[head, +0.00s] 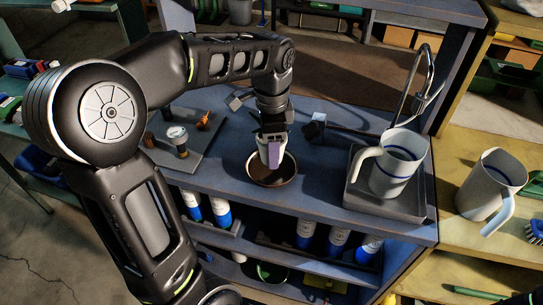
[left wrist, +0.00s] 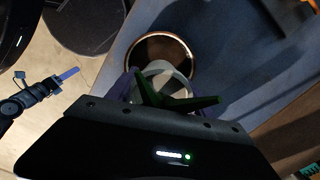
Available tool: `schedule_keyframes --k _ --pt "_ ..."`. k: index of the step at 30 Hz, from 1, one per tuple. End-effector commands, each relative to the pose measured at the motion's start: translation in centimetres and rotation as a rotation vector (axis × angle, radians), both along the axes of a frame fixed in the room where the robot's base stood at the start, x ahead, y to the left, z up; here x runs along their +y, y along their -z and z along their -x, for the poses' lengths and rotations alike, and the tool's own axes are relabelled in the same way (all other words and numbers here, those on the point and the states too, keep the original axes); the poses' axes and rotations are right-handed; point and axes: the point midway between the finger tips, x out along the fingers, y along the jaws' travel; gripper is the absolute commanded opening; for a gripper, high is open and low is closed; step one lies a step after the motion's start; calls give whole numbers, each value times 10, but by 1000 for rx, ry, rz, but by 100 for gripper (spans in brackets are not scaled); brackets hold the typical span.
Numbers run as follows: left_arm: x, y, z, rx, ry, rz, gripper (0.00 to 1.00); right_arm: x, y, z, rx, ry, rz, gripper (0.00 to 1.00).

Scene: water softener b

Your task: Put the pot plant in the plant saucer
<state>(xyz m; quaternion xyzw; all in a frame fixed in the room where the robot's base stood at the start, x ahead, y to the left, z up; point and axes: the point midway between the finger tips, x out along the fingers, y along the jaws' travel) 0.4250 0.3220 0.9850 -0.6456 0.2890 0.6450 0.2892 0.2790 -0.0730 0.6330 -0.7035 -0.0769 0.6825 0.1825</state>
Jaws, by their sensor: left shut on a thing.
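The pot plant shows green leaves (left wrist: 180,101) and a pale round pot (left wrist: 157,70) in the left wrist view. In the head view its whitish pot (head: 263,149) is partly covered by a purple finger. My left gripper (head: 271,148) is shut on the pot plant, pointing down over the saucer. The plant saucer (head: 266,179), a round brown dish with a light rim, is on the blue bench; it also shows in the left wrist view (left wrist: 185,48). The pot overlaps the saucer, but I cannot tell if they touch. My right gripper (left wrist: 67,74) appears at the left of the left wrist view, its jaws unclear.
A white jug (head: 396,165) stands on a grey tray (head: 412,209) right of the saucer, under a tap (head: 415,85). A grey board (head: 178,158) with small fittings lies at left. Bottles (head: 305,234) stand on the shelf below. Bench around the saucer is mostly clear.

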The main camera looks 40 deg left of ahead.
Motion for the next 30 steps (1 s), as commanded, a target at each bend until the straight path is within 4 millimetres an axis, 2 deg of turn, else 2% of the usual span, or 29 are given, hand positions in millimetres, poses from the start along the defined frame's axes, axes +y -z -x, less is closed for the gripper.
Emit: schedule_keyframes --k 9,21,22,25,30 --pt "0 35 1 3 -1 1 8 0 -3 0 1 0 1 36" --pt "0 41 0 1 0 1 8 0 1 0 1 0 1 36" --pt "0 41 0 1 0 1 61 0 0 0 1 0 1 36" --pt "0 40 0 1 0 1 69 0 0 0 0 0 0 36" --pt "0 40 0 1 0 1 69 0 0 0 0 0 0 36"
